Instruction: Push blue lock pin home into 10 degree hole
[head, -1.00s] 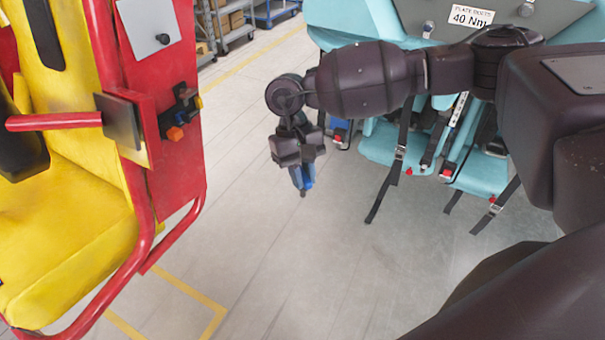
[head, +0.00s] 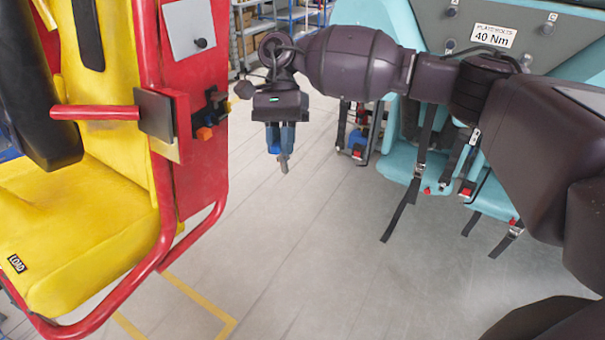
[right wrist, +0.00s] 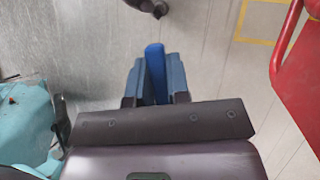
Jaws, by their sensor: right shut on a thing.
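My right gripper (head: 281,150) hangs over open floor, to the right of the red side panel (head: 205,70) of the yellow seat. It is shut on the blue lock pin (right wrist: 155,72), whose blue body shows between the fingers in the right wrist view. In the head view a grey tip (head: 284,164) points down below the fingers. The pin is apart from the panel. I cannot make out the 10 degree hole. A black bracket with an orange part (head: 204,132) sits on the red panel. My left gripper is not in view.
The yellow seat (head: 75,230) with red tube frame stands at left, a red bar (head: 95,112) ending in a dark plate. Teal seats (head: 420,170) with hanging straps stand at right. Shelving (head: 290,20) is behind. The floor between is clear.

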